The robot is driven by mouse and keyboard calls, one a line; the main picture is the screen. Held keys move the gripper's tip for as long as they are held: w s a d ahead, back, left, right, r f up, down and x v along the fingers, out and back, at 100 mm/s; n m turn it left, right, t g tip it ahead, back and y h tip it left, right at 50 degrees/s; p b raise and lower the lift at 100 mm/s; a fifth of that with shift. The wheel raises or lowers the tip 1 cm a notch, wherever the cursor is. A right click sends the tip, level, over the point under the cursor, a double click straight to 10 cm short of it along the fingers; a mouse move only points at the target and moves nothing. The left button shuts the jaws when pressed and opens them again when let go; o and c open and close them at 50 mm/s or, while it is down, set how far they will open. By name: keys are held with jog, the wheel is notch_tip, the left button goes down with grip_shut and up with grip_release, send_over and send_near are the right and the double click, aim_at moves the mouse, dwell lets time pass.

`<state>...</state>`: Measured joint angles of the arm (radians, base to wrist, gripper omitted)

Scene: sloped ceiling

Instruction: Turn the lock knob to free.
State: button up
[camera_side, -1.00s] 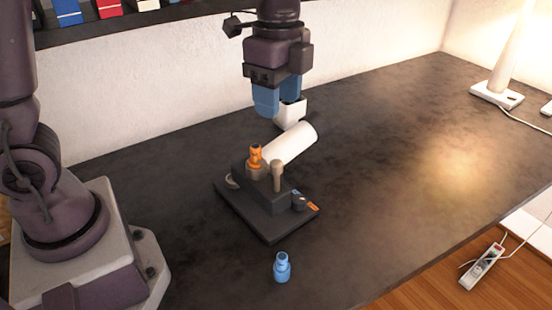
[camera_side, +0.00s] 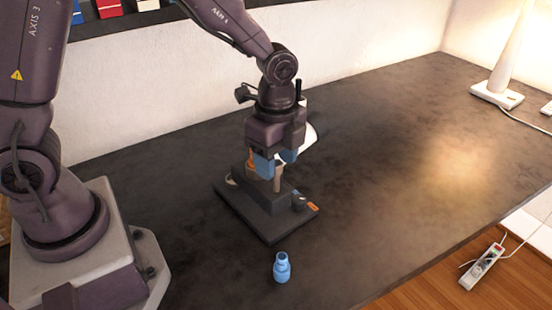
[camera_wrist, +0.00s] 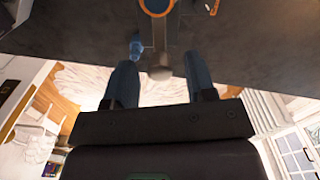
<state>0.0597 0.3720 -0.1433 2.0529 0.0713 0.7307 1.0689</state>
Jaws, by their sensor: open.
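A dark fixture (camera_side: 262,222) stands on the table, with a raised block on its base plate. A small dark knob (camera_side: 298,202) sits at its front right end, beside an orange mark (camera_side: 313,206); I cannot read its setting. A tan post (camera_side: 277,184) rises from the block, and its rounded grey top shows in the wrist view (camera_wrist: 160,73). My gripper (camera_side: 277,164) is open, pointing down with its blue fingers around the height of the post's top. In the wrist view, the post's top lies between the fingers (camera_wrist: 160,62). An orange piece (camera_side: 251,160) is partly hidden behind the gripper.
A blue bottle-shaped piece (camera_side: 282,267) stands on the table in front of the fixture. A white cylinder (camera_side: 308,134) lies behind, mostly hidden by my gripper. A power strip (camera_side: 483,267) lies at the lower right.

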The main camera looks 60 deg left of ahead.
jog(key=shift+f, duration=0.2)
jog(key=c, duration=0.9)
jog(key=shift+c, duration=0.2)
